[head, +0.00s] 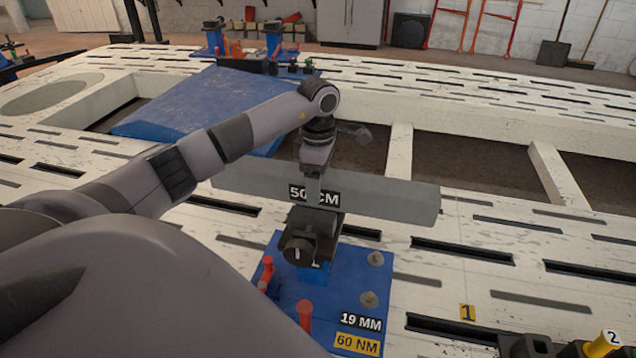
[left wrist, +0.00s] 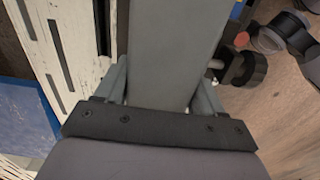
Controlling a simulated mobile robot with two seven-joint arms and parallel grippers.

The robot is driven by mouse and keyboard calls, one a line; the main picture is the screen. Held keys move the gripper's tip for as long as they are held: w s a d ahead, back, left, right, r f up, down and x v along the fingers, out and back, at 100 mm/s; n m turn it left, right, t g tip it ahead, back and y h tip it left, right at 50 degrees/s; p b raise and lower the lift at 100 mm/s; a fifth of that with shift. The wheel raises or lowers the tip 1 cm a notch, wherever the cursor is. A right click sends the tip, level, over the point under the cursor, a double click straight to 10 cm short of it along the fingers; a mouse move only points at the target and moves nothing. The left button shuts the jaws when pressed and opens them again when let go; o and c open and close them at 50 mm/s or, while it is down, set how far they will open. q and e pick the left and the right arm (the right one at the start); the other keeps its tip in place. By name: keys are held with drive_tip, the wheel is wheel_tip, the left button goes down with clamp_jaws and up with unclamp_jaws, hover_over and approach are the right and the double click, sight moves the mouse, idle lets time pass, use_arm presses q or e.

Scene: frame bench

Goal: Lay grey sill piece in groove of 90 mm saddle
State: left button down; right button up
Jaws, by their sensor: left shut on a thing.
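The grey sill piece (head: 385,200) is a long flat bar with a "50 CM" label, held roughly level across the middle of the head view. My left gripper (head: 318,180) is shut on it near its middle. In the left wrist view the sill piece (left wrist: 172,45) runs between the two fingers. A dark clamp-like fixture (head: 312,237) on a blue base plate (head: 325,285) is just in front of and below the bar. I cannot tell whether they touch. No 90 mm label is readable, so I cannot tell which thing is the saddle. My right gripper is out of view.
The base plate carries red pins (head: 305,315) and "19 MM" and "60 NM" labels. The white slotted bench (head: 500,235) has large openings behind the bar. A blue sloped block (head: 185,105) lies behind my left arm. Blue fixtures (head: 280,40) stand at the back.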

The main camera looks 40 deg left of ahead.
use_arm(q)
wheel_tip(320, 180, up, 12)
drive_tip(key=shift+w+p, duration=0.15)
drive_tip(key=shift+p, duration=1)
drive_tip(key=shift+d+r+m+p, duration=0.8)
drive_tip(key=shift+r+p, duration=1.4)
drive_tip(key=shift+r, duration=1.5)
drive_tip(key=s+d+f+m+p, duration=0.5)
drive_tip(key=d+m, duration=0.4)
drive_tip(key=m, duration=0.2)
drive_tip(key=s+d+f+m+p, duration=0.6)
drive_tip(key=d+m+p, duration=0.2)
drive_tip(key=m, duration=0.3)
drive_tip(key=shift+s+d, duration=0.25)
drive_tip(key=shift+d, duration=0.6)
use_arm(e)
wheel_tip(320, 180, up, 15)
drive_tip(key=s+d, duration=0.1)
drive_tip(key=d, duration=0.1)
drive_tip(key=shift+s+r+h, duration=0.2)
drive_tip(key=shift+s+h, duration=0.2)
